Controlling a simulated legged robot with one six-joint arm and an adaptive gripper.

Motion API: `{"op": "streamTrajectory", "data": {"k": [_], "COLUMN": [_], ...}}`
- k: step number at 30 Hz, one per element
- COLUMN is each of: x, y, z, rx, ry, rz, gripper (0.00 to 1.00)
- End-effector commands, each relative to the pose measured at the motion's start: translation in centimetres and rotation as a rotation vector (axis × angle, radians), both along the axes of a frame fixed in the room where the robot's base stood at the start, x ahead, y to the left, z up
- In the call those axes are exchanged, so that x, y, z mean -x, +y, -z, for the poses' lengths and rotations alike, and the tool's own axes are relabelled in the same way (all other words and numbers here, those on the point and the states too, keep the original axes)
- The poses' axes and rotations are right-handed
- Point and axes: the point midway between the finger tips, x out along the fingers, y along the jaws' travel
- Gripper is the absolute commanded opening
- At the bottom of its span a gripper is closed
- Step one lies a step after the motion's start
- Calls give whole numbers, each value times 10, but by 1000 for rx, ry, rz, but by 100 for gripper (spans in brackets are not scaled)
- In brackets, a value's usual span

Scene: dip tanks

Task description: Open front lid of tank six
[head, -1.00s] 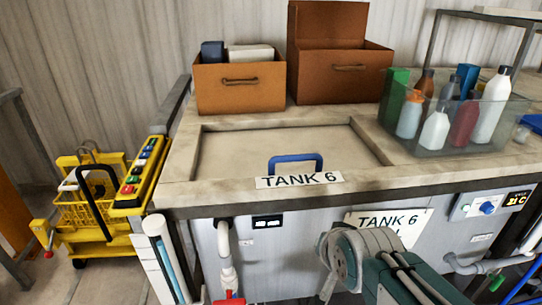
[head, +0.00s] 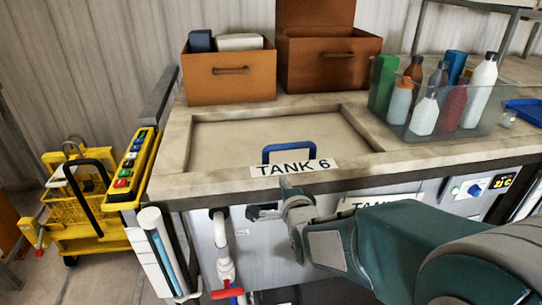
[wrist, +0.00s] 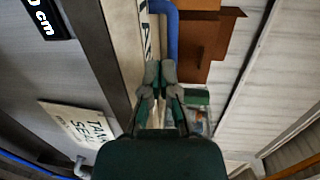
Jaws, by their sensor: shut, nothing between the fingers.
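The front lid of tank six (head: 232,145) is a flat beige panel lying shut in its recess in the tank top. Its blue arched handle (head: 288,148) stands at the lid's front edge, behind the white "TANK 6" label (head: 262,171). My gripper (head: 286,181) is in front of the tank, just below the label, and looks apart from the handle. In the wrist view my gripper (wrist: 160,68) has its fingertips together and empty. The blue handle (wrist: 171,35) shows just beyond the tips there.
Two brown boxes (head: 230,85) (head: 330,70) stand behind the lid. A clear bin (head: 397,125) of several bottles stands to its right. A yellow cart (head: 70,215) is at the left. Pipes (head: 222,250) and a control panel (head: 466,191) are on the tank's front.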

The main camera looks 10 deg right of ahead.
Motion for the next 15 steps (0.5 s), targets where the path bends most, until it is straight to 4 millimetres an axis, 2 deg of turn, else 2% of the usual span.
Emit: {"op": "streamTrajectory", "data": {"k": [15], "x": [-87], "y": [5], "z": [13], "rx": [3], "ry": [3], "rz": [0], "gripper": [0]}}
